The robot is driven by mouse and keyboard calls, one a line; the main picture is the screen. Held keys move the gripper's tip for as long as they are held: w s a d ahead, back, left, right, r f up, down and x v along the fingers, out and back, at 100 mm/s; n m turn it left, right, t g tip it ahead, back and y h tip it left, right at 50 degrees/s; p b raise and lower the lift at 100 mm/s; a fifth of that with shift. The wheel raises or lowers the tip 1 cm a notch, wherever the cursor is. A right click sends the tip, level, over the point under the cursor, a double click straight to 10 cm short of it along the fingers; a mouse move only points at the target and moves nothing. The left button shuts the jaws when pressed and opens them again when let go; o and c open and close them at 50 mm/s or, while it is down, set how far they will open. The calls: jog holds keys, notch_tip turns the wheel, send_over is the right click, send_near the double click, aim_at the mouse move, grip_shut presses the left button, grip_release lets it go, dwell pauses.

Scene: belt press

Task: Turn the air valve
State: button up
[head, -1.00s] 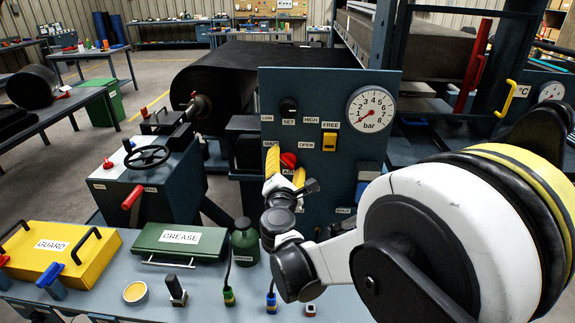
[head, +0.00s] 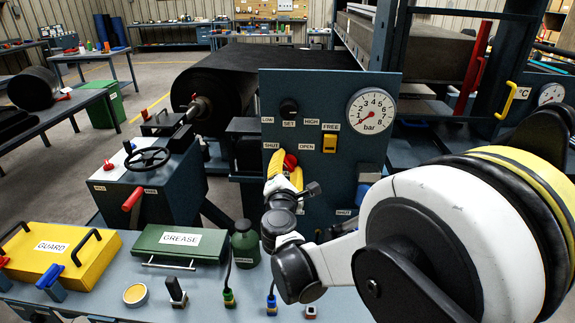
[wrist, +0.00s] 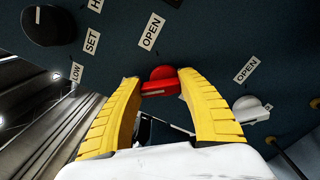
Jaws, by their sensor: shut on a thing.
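The air valve is a red handle (head: 291,160) on the blue upright panel (head: 340,100), between a SHUT label (head: 271,145) on its left and an OPEN label (head: 307,146) on its right. My gripper (head: 285,172) has its yellow fingers at the handle. In the wrist view the red handle (wrist: 163,86) sits between the two fingertips, and my gripper (wrist: 160,84) is shut on it. The fingers and wrist hide the lower part of the valve in the head view.
On the panel are a black SET knob (head: 289,107), a yellow FREE switch (head: 329,143) and a bar gauge (head: 371,110). Below, the bench bears a yellow GUARD box (head: 60,262), a green GREASE case (head: 180,255) and a green bottle (head: 244,246).

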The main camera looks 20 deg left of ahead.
jog(key=m, duration=0.4)
jog(key=shift+d, duration=0.1)
jog(key=m+b, duration=0.1)
jog(key=m, duration=0.3)
jog(key=shift+w+d+m, duration=0.1)
jog(key=shift+d+m, duration=0.05)
jog(key=shift+m, duration=0.15)
jog(key=m, duration=0.4)
jog(key=shift+d+f, duration=0.1)
jog(key=shift+f, duration=0.05)
jog(key=shift+f+m, duration=0.1)
jog(key=shift+m, duration=2)
jog(key=shift+b, duration=0.3)
jog(key=o, duration=1.2)
jog(key=shift+d, duration=0.1)
